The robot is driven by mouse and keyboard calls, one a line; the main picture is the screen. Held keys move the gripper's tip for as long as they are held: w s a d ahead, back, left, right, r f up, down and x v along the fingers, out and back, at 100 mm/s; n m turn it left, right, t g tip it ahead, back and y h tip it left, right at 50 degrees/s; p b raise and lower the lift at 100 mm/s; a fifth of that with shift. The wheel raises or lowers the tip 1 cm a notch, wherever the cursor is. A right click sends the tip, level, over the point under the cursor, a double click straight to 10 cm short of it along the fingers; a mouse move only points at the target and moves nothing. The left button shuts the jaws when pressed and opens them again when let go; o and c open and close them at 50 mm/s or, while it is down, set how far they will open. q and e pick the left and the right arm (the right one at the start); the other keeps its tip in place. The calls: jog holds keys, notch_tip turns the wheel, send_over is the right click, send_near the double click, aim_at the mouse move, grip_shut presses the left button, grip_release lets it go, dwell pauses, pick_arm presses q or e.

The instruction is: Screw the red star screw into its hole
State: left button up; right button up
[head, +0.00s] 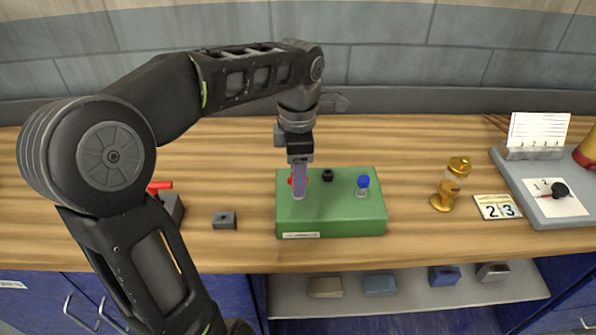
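A green box (345,217) stands on the wooden table near its front edge. My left gripper (299,190) points straight down over the left part of the box top. The red star screw (291,181) is mostly hidden behind the pale finger, with red showing at both sides of it. I cannot tell whether the fingers are closed on it or how deep it sits. A blue-capped screw (363,182) stands upright at the right of the box top. A small black round part (328,175) is between them, towards the back. My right gripper is out of view.
A small grey block (224,220) lies left of the box. A dark part with a red piece (160,186) is partly behind my arm. To the right are a brass-coloured lantern-like object (452,184), a number card (497,207) and a grey tray (556,216).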

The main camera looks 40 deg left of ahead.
pick_arm(q)
jog(key=n+b, duration=0.1)
jog(key=n, duration=0.3)
jog(key=shift+f, duration=0.15)
jog(key=n, duration=0.3)
grip_shut()
dwell(0.6)
jog(key=shift+r+m, duration=0.2)
jog(key=shift+m, duration=0.9)
jog(key=m, duration=0.2)
jog(key=shift+f+m, duration=0.1)
jog(key=shift+m, duration=0.2)
